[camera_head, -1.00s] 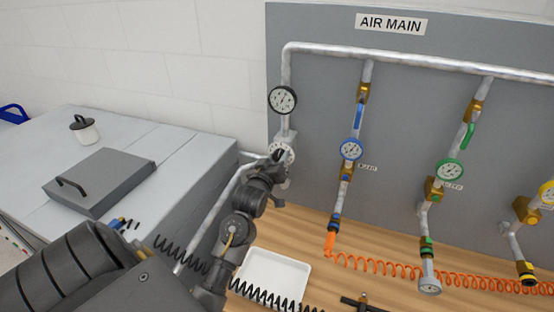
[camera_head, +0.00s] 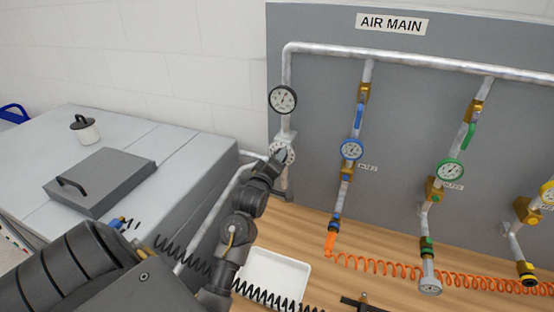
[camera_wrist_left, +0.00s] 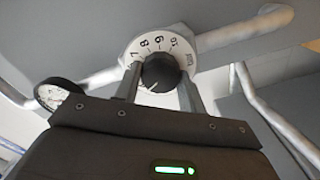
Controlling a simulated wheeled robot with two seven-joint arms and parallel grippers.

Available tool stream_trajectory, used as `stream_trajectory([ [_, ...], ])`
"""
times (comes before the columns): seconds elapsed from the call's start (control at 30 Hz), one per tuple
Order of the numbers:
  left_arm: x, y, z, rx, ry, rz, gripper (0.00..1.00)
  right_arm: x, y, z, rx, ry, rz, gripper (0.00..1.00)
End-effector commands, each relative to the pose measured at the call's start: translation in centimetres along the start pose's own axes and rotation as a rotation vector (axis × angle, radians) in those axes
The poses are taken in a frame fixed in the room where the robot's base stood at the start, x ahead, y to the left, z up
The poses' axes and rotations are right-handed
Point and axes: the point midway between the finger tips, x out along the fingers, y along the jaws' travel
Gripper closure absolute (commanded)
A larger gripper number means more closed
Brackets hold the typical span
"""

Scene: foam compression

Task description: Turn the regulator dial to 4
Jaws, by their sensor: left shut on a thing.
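The regulator dial is a white numbered ring (camera_head: 289,154) with a dark round knob (camera_wrist_left: 161,72), below the black-rimmed main gauge (camera_head: 283,99) at the panel's left. My left gripper (camera_wrist_left: 160,82) is shut on the knob, one finger on each side, in the left wrist view; it also shows at the dial in the head view (camera_head: 275,160). High numbers up to 10 show along the ring's top. A pale mark on the knob points to the lower left. The lower numbers are hidden by the fingers and hand. My right gripper is not in view.
The grey panel carries branches with blue (camera_head: 351,149), green (camera_head: 450,171) and yellow gauges to the right. A white tray (camera_head: 272,270) and coiled hoses lie on the wooden bench. A grey cabinet with a handled lid (camera_head: 100,180) stands at left.

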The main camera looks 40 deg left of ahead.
Motion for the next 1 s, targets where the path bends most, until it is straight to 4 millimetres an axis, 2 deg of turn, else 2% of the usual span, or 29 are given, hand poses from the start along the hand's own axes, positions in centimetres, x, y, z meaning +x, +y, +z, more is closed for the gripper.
stream_trajectory([
  [0.37, 0.0, 0.0, 0.0, -0.003, 0.000, 0.000, 0.82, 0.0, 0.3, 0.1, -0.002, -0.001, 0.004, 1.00],
  [0.4, 0.0, 0.0, 0.0, -0.003, 0.000, 0.000, 0.57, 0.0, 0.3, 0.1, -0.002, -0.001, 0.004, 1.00],
  [0.57, 0.0, 0.0, 0.0, -0.003, 0.000, 0.000, 0.38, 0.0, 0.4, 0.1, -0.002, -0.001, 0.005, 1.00],
  [0.87, -0.2, 0.0, 0.0, -0.003, 0.000, 0.001, 0.38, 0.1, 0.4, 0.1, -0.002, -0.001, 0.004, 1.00],
  [1.0, -1.7, -0.3, 0.2, -0.002, 0.000, 0.001, 0.38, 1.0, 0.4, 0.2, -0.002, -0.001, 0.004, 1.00],
])
